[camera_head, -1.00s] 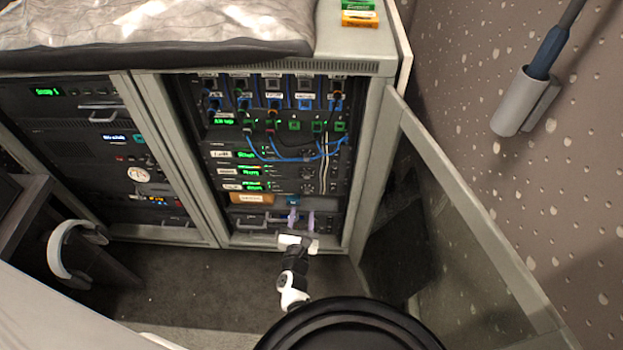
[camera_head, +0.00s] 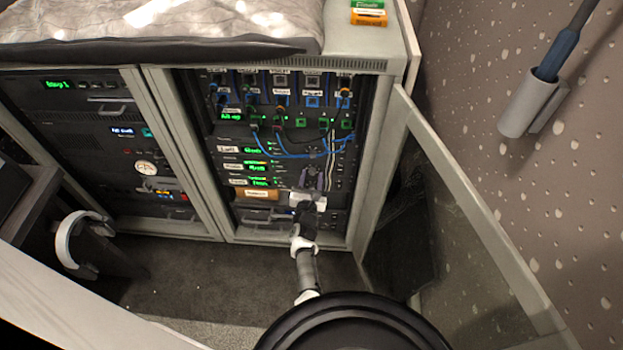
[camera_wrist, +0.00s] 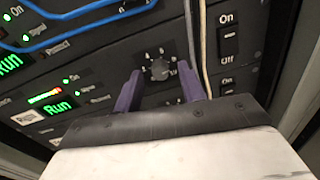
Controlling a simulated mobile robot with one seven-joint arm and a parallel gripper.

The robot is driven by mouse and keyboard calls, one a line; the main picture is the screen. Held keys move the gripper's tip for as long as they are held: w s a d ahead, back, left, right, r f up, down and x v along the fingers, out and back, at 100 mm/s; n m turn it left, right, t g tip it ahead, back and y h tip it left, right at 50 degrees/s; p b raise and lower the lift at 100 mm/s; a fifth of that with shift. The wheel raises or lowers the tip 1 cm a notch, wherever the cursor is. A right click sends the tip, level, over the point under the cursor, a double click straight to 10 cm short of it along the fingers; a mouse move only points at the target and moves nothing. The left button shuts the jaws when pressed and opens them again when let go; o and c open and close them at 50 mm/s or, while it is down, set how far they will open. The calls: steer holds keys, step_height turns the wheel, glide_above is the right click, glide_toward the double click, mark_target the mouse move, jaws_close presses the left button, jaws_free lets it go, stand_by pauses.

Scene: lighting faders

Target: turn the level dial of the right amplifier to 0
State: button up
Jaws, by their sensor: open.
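The level dial (camera_wrist: 158,69) is a dark round knob with small tick labels around it, on an amplifier panel in the wrist view. My gripper (camera_wrist: 159,84) is open, with its two purple fingers to the left and right of the dial. I cannot tell whether either finger touches it. In the head view my gripper (camera_head: 312,182) is in front of the lower right part of the rack, and the dial there is too small to make out. The amplifier's green "Run" display (camera_wrist: 59,108) is lit. The dial's exact setting is not readable.
An On/Off rocker switch (camera_wrist: 228,41) sits right of the dial. Cables hang close beside the right finger, and blue cables (camera_head: 300,156) loop across the rack above. An open glass door (camera_head: 470,210) stands at the right. The carpet (camera_head: 190,275) before the rack is clear.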

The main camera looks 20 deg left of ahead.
jaws_close()
steer(key=shift+n, duration=0.3)
